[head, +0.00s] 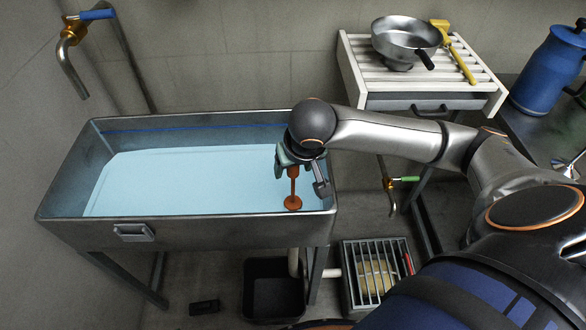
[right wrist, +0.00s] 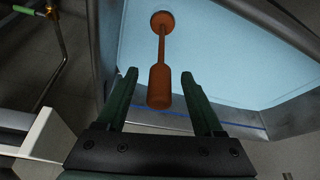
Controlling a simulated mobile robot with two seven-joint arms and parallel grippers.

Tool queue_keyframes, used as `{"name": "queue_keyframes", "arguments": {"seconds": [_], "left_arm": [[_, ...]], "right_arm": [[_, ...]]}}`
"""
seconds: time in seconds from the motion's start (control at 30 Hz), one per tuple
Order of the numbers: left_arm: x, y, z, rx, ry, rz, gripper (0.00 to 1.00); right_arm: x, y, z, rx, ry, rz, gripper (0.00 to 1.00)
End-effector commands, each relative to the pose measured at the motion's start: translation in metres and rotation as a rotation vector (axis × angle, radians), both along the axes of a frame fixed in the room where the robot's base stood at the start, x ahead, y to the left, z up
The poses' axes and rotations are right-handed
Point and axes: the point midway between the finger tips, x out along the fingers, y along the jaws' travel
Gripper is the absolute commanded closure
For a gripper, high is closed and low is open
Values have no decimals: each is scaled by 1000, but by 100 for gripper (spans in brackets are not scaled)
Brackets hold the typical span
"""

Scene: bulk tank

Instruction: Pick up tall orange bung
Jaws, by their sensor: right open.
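The tall orange bung (head: 293,190) stands in the right end of the metal tank (head: 185,229), near its front wall. It has a round foot, a thin stem and a thicker grip at the top. My right gripper (head: 294,166) is over the bung and partly hides its top. In the right wrist view, the thick grip of the bung (right wrist: 160,87) lies between the open fingers of my right gripper (right wrist: 158,77), with a gap on each side. My left gripper is out of view.
A slatted white stand (head: 355,68) holds a metal bowl (head: 404,40) and a yellow brush (head: 456,55). A blue can (head: 548,70) is at the right. Below are a black bin (head: 273,288) and a grated drain box (head: 377,275). A tap (head: 70,55) is above the tank's left.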

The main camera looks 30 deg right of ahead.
Motion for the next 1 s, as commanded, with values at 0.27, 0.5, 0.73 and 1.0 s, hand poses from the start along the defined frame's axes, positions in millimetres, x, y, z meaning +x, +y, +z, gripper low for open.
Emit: {"name": "queue_keyframes", "arguments": {"seconds": [0.27,0.5,0.73,1.0], "left_arm": [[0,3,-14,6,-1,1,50],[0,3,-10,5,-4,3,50],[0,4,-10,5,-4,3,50],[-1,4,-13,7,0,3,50]], "right_arm": [[18,-5,-36,-1,0,1,31],[19,-6,-37,-1,-1,1,31],[19,-6,-37,-1,-1,1,53],[19,-6,-37,0,0,1,83]]}}
